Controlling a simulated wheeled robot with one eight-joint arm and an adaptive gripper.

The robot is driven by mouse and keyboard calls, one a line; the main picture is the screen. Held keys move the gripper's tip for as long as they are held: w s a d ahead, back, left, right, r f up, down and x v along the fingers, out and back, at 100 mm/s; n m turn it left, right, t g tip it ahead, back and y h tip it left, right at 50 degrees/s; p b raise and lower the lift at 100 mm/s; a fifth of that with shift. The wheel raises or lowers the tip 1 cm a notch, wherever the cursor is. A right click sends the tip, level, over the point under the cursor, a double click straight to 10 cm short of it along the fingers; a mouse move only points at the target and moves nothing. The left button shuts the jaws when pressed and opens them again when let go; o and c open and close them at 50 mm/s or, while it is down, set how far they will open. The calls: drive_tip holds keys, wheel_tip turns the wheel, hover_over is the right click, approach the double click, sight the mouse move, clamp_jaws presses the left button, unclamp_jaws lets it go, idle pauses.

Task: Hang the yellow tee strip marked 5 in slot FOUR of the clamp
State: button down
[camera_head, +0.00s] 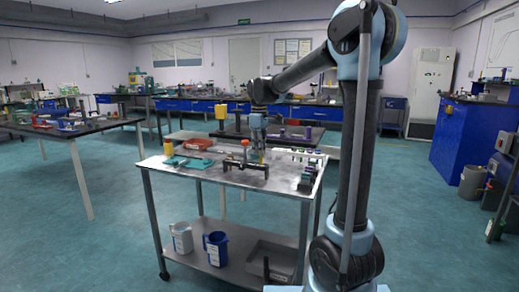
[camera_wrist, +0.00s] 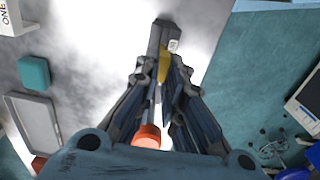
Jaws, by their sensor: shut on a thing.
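My gripper (camera_wrist: 165,72) points down over the steel cart, its two dark fingers closed on a yellow strip (camera_wrist: 163,66). Only a short part of the strip shows between the fingertips, and no mark on it can be read. In the head view my gripper (camera_head: 260,146) is above the dark clamp (camera_head: 245,164), close to its orange knob (camera_head: 245,143). The wrist view shows a dark end of the clamp (camera_wrist: 158,36) with a small white label, just past the fingertips. The orange knob (camera_wrist: 148,137) shows between the fingers. The slots are hidden or too small to tell apart.
A white block marked ONE (camera_wrist: 16,18) is at the wrist view's corner.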

drive_tip(key=shift+f, duration=0.6)
drive_tip(key=shift+f, duration=0.35)
drive_tip(key=shift+f, duration=0.35)
drive_tip(key=shift+f, duration=0.35)
drive_tip(key=shift+f, duration=0.35)
drive_tip(key=c, duration=1.6)
unclamp_jaws()
drive_tip(key=shift+r, duration=0.1)
